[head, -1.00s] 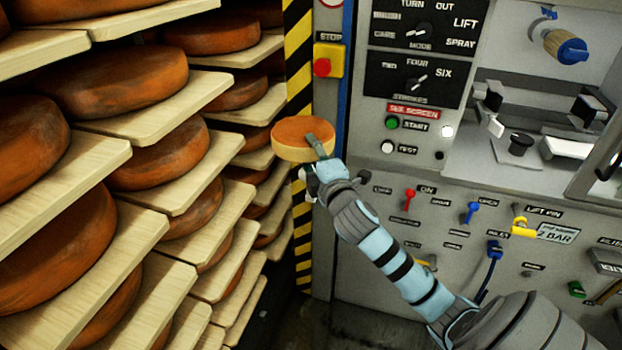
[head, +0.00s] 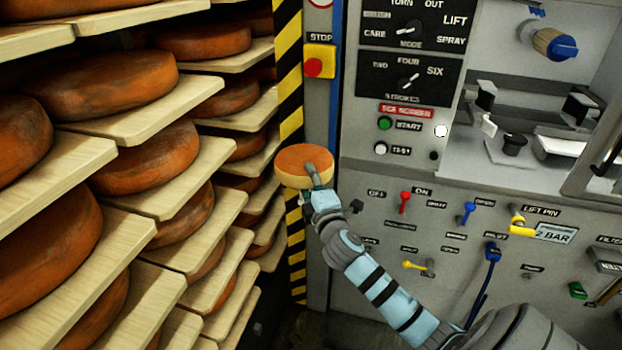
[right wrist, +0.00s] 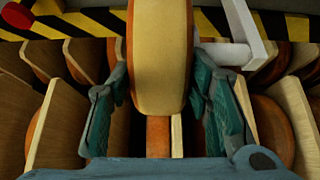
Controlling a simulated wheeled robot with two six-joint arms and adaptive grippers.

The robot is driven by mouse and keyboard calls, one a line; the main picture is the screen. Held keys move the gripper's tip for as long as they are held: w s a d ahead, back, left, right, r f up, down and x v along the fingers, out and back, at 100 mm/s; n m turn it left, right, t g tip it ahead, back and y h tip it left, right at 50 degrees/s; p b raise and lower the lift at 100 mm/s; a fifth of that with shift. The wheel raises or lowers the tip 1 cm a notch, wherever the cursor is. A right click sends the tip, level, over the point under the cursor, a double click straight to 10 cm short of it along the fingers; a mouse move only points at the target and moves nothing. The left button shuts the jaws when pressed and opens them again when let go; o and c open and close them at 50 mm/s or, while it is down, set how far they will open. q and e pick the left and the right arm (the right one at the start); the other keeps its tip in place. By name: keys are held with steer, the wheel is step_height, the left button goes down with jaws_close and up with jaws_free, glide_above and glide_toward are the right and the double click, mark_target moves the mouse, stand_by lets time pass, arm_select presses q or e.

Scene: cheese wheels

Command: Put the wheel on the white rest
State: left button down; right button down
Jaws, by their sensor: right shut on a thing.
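A small cheese wheel (head: 292,158) with an orange top and pale yellow side is held up in front of the striped post, between the shelves and the machine. My right gripper (head: 314,174) is shut on it, with a finger over its near side. In the right wrist view the wheel (right wrist: 158,70) stands on edge between the two green fingers of the gripper (right wrist: 158,90). A flat white pad (head: 552,151) lies in the machine's recess, right of a black knob; I cannot tell whether it is the white rest. My left gripper is not in view.
Shelves of large orange wheels on pale boards (head: 195,270) fill the left. A yellow-black striped post (head: 289,70) and red stop button (head: 314,67) stand behind the held wheel. The machine panel (head: 370,250) with levers fills the right. A white bracket (right wrist: 235,45) shows in the wrist view.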

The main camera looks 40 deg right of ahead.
steer(key=c, duration=0.8)
jaws_free()
steer(key=shift+a+r, duration=0.1)
steer(key=shift+s, duration=0.15)
steer(key=v, duration=1.2)
step_height(320, 180, down, 19)
steer(key=s+d+m+g+y, duration=0.1)
steer(key=m+g+y, duration=0.1)
steer(key=g, duration=0.2)
steer(key=s+a+f+m+g+y, duration=0.1)
steer(key=s+f+m+g, duration=0.1)
steer(key=s+f, duration=0.35)
steer(key=s+f+m+g, duration=0.1)
steer(key=s+f+g, duration=0.15)
steer(key=f, duration=0.65)
steer(key=s+a+f+m+g+y, duration=0.1)
steer(key=s+f+m+g, duration=0.1)
steer(key=s+f, duration=0.35)
steer(key=s+a+f+m+g, duration=0.1)
steer(key=s+a+f+m, duration=0.1)
steer(key=s, duration=0.5)
steer(key=s+a+f+m+g+y, duration=0.1)
steer(key=s+a+f+m+g, duration=0.1)
steer(key=s+f, duration=0.5)
steer(key=s+a+f+m+g+y, duration=0.1)
steer(key=s+a+f, duration=0.3)
steer(key=s, duration=0.4)
steer(key=shift+s+a+f+m+g, duration=0.35)
steer(key=shift+f+m+g, duration=0.1)
steer(key=shift+f+m, duration=0.2)
